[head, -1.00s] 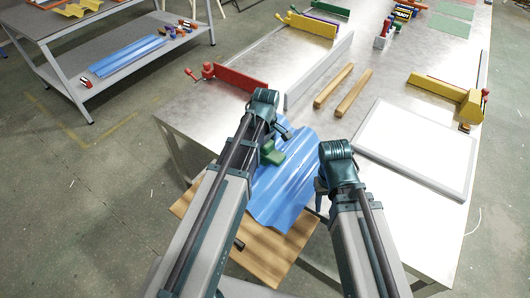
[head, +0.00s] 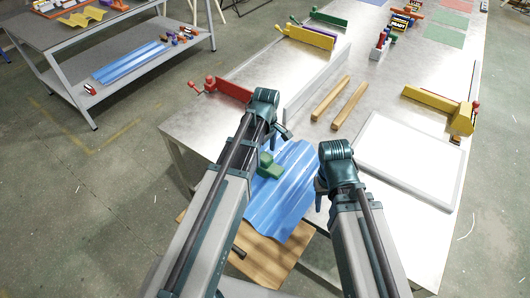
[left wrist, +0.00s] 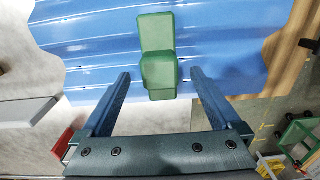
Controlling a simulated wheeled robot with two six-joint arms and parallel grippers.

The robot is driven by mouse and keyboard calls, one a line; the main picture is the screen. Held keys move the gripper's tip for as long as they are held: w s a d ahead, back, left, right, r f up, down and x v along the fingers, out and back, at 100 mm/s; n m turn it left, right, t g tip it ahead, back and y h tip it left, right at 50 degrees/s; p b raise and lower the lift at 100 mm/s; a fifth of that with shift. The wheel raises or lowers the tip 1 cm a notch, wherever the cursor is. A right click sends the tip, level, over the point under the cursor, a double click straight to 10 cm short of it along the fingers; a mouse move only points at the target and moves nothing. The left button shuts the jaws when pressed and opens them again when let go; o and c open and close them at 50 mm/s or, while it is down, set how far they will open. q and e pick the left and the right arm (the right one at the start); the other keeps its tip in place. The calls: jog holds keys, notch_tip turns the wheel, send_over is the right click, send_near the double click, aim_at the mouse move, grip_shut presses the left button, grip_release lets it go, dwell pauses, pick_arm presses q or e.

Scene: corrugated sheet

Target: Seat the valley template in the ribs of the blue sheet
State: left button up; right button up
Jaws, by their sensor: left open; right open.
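The green valley template (head: 270,166) lies on the ribbed blue sheet (head: 285,205). It also shows in the left wrist view (left wrist: 157,65), as a blocky piece with a longer arm; I cannot tell how deep it sits in the ribs. My left gripper (head: 281,131) is open and empty just beyond the template in the head view. In the left wrist view its two fingers (left wrist: 160,75) stand apart, one on each side of the template's near end, not touching it visibly. My right gripper (head: 320,192) is open and empty, close to the sheet's right edge.
The sheet rests by the metal table's (head: 220,120) near corner, above a wooden board (head: 270,262). Two wooden bars (head: 349,105), a white panel (head: 410,160), a red clamp (head: 232,88) and a yellow clamp (head: 440,108) lie around it. A grey shelf cart (head: 100,50) stands at left.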

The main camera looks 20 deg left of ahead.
pick_arm(q)
notch_tip(320, 180, up, 6)
jog(key=p, duration=0.5)
jog(key=shift+r, duration=0.2)
pick_arm(e)
notch_tip(320, 180, up, 6)
jog(key=shift+r, duration=0.15)
pick_arm(q)
jog(key=shift+f, duration=0.1)
